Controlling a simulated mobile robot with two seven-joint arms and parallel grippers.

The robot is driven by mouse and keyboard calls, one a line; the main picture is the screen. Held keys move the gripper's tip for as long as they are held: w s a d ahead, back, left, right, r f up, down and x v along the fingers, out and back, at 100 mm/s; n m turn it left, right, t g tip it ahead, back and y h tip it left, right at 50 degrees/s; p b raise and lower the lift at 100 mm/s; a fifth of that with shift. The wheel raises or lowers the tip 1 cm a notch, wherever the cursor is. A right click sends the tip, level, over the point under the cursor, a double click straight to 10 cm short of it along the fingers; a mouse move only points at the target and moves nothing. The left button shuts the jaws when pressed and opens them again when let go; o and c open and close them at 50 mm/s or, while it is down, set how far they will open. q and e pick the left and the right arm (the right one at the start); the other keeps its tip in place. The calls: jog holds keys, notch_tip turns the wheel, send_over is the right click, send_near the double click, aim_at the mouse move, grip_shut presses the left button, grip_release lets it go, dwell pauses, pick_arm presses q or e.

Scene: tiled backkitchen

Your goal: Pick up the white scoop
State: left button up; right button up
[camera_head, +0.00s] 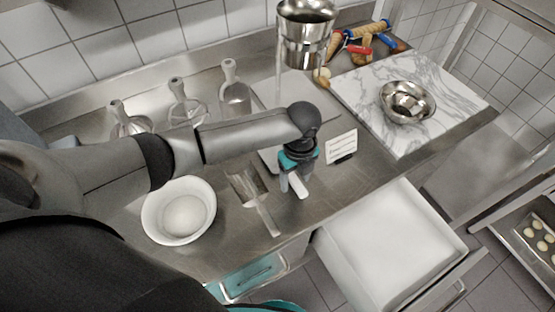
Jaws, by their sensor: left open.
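A scoop (246,187) lies on the steel counter, its bowl toward the back and its handle (268,222) pointing to the front edge. It looks pale grey and shiny rather than plainly white. My left gripper (291,187) is open, pointing down just right of the scoop, with a gap visible between them in this view. Nothing shows between its fingers. How high the fingertips are above the counter is hard to tell. My right gripper is out of view.
A white bowl (151,217) with a pale round mass stands left of the scoop. Several whisk-like or scoop-like tools (235,97) line the back. A label card (341,146) stands right of my gripper. A marble board (441,87) bears a metal bowl (408,101).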

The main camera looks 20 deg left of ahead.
pick_arm(q)
jog(key=shift+f, duration=1.2)
grip_shut()
